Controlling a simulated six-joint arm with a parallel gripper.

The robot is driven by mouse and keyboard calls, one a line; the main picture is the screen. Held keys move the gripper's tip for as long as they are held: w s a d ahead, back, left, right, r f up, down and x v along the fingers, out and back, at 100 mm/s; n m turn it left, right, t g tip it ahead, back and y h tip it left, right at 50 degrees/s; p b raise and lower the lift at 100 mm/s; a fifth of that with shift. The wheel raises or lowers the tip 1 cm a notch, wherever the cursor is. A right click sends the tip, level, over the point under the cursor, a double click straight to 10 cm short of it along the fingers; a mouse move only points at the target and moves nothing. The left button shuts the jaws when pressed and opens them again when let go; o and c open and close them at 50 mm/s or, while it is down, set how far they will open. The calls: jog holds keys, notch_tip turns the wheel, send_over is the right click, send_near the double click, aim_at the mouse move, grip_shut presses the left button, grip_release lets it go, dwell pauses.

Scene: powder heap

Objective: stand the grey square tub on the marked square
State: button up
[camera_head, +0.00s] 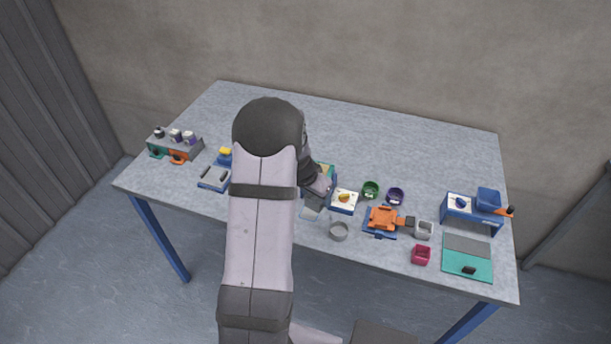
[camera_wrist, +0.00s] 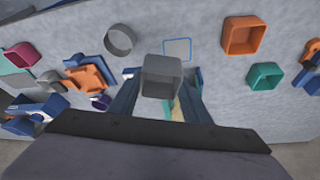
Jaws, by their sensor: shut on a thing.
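The grey square tub (camera_wrist: 161,77) is between the fingers of my gripper (camera_wrist: 160,88) in the wrist view, its open side visible. My gripper is shut on it. The marked square (camera_wrist: 177,48), a thin blue outline on the grey table, lies just beyond the tub in that view and looks empty. Part of its near edge is close to or behind the tub. I cannot tell how high the tub is above the table.
A grey round dish (camera_head: 339,231) stands beside the marked square; it also shows in the wrist view (camera_wrist: 118,40). On the other side are an orange tub (camera_wrist: 243,36) and a teal tub (camera_wrist: 265,76).

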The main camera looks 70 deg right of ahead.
jog(key=shift+w+a+f+n, duration=0.1)
jog(key=shift+w+f+n, duration=0.4)
jog(key=shift+f, duration=0.15)
jog(key=shift+w+d+n, duration=0.2)
jog(key=shift+w+n, duration=0.05)
jog(key=shift+n, duration=0.05)
jog(key=shift+w+d+t, duration=0.2)
jog(key=shift+d+t, duration=0.05)
jog(key=shift+t, duration=0.05)
jog(key=shift+w+d+r+n+t, duration=0.15)
jog(key=shift+w+d+n, duration=0.1)
jog(key=shift+d+n, duration=0.2)
jog(key=shift+w+d+r+n+t, duration=0.1)
jog(key=shift+w+d+n+t, duration=0.1)
jog(key=shift+d+n, duration=0.2)
jog(key=shift+f, duration=0.1)
jog(key=shift+f+b, duration=1.8)
jog(key=shift+f, duration=0.55)
jog(key=shift+f+b, duration=0.8)
jog(key=shift+b, duration=0.05)
jog(key=shift+f+b, duration=0.45)
jog(key=shift+b, duration=0.35)
